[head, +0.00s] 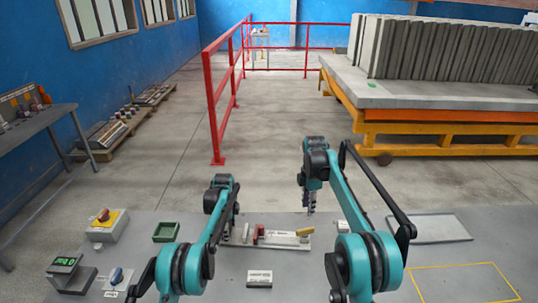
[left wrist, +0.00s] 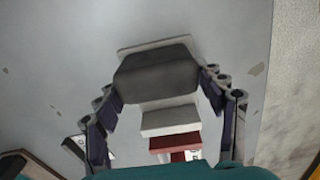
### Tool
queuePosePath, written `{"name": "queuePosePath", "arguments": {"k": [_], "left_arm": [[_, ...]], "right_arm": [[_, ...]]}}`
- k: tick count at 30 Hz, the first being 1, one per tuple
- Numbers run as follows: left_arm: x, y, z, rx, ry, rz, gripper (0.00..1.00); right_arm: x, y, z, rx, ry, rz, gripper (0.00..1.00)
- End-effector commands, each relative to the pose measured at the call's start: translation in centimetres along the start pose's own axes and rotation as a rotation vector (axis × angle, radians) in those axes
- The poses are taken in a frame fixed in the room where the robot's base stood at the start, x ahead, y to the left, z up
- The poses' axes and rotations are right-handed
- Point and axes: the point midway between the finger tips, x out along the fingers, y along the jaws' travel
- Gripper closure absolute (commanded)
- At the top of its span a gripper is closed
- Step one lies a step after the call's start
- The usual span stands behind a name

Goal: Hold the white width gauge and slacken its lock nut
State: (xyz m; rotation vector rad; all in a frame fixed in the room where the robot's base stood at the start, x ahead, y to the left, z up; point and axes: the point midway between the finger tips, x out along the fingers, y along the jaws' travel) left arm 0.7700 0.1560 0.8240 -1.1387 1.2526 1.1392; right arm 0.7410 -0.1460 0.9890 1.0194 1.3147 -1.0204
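The white width gauge (head: 278,243) lies on the grey bench, with a red piece (head: 260,233) on it and a yellow lock nut piece (head: 304,232) near its right end. My left gripper (head: 229,234) is at the gauge's left end. In the left wrist view my left gripper (left wrist: 162,88) has its fingertips against both sides of the gauge's dark grip block (left wrist: 156,75). A white block and a red block (left wrist: 176,142) show below it. My right gripper (head: 311,208) points down above the bench, behind and near the yellow piece, apart from it. Its fingers are too small to judge.
A small labelled block (head: 259,279) lies in front of the gauge. A green tray (head: 166,232), a switch box (head: 108,225) and a green display (head: 66,263) stand at left. A pale plate (head: 428,228) and a yellow outlined area (head: 463,283) are at right.

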Motion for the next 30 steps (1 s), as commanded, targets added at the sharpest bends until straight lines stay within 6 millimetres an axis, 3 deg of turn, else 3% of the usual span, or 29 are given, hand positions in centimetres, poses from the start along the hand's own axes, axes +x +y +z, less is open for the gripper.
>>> {"name": "queuePosePath", "arguments": {"k": [10,14,24,30], "left_arm": [[-0.1,0.0,0.0,0.000,0.000,0.000,0.15],[-1.0,0.0,0.0,0.000,0.000,0.000,0.15],[-8.0,0.0,0.0,0.000,0.000,0.000,0.15],[-11.0,0.0,0.0,0.000,0.000,0.000,0.15]], "right_arm": [[0.0,0.0,0.0,0.000,0.000,0.000,0.67],[0.0,0.0,0.0,0.000,0.000,0.000,0.67],[0.0,0.0,0.0,0.000,0.000,0.000,0.67],[0.0,0.0,0.0,0.000,0.000,0.000,0.67]]}}
